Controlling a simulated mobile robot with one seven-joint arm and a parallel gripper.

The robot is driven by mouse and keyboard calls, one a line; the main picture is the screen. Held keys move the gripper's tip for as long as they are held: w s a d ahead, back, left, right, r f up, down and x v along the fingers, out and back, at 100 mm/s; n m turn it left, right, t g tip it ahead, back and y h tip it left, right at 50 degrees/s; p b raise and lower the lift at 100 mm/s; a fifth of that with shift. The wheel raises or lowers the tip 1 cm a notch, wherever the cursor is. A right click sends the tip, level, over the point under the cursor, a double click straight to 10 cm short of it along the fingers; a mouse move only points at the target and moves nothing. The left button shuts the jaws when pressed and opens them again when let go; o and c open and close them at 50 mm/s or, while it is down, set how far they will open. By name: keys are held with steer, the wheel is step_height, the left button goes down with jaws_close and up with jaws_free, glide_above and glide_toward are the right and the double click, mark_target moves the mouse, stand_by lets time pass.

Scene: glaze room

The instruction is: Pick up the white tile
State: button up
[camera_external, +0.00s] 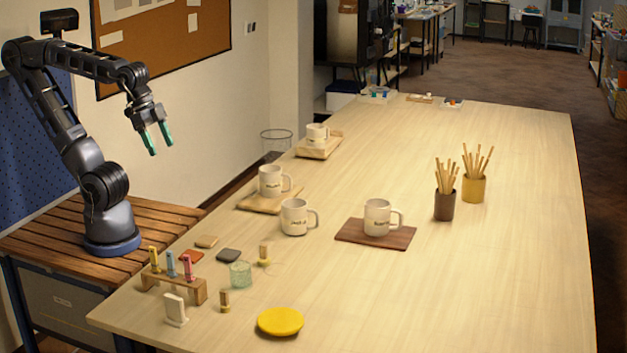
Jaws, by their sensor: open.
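A small white tile (174,307) stands upright in a pale base near the front left edge of the table. My gripper (160,140) is open and empty, with green fingertips pointing down. It hangs high in the air at the upper left, in front of the wall, well above and apart from the tile.
A wooden rack (174,286) with several coloured pieces stands just behind the tile. A small wooden stamp-like piece (224,301) and a yellow disc (280,321) lie to its right. A green glass (240,274), flat tiles and mugs stand farther back.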

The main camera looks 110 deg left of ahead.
steer(key=w+d+m, duration=0.4)
steer(key=w+d, duration=0.1)
steer(key=w, duration=0.3)
steer(key=m+g+h, duration=0.2)
steer(key=m+g, duration=0.3)
steer(key=m, duration=1)
glide_above(173, 296)
steer(key=a, duration=0.1)
step_height(173, 296, down, 16)
steer(key=r, duration=0.1)
steer(key=f, duration=0.3)
steer(key=d+f, duration=0.1)
steer(key=f, duration=0.6)
steer(key=shift+d+f, duration=0.25)
steer(key=shift+f, duration=0.1)
steer(key=c, duration=1.1)
steer(key=shift+r, duration=0.15)
